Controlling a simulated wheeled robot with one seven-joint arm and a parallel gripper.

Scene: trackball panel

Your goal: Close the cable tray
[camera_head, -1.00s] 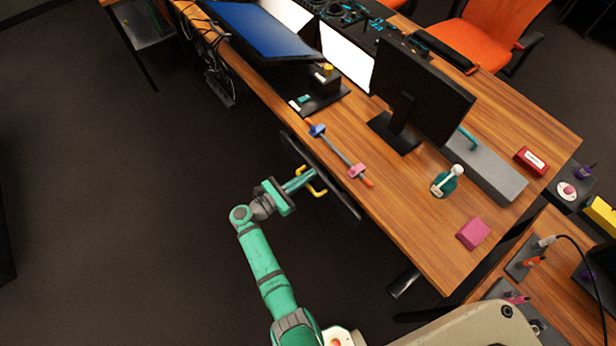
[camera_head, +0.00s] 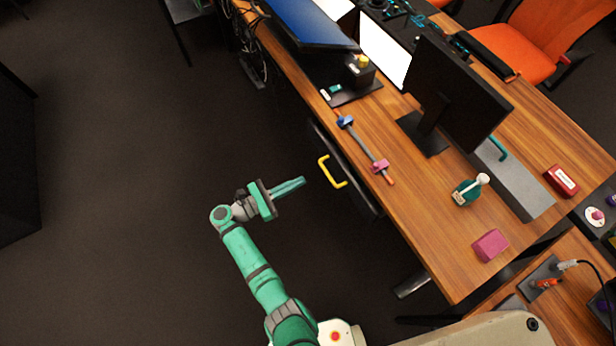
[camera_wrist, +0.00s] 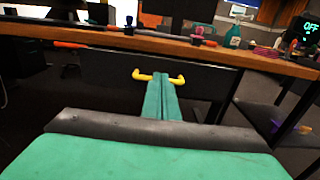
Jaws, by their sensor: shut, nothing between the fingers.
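The cable tray (camera_head: 349,174) is a dark panel under the near edge of the desk, with a yellow handle (camera_head: 331,173) on its front. In the wrist view the tray (camera_wrist: 112,72) hangs below the desk edge, and its yellow handle (camera_wrist: 158,77) shows just beyond the fingertips. My green gripper (camera_head: 303,182) is shut and empty. In the head view its tips point at the handle with a gap between them. In the wrist view the fingers (camera_wrist: 161,80) overlap the middle of the handle.
A desk leg (camera_head: 412,284) stands below.

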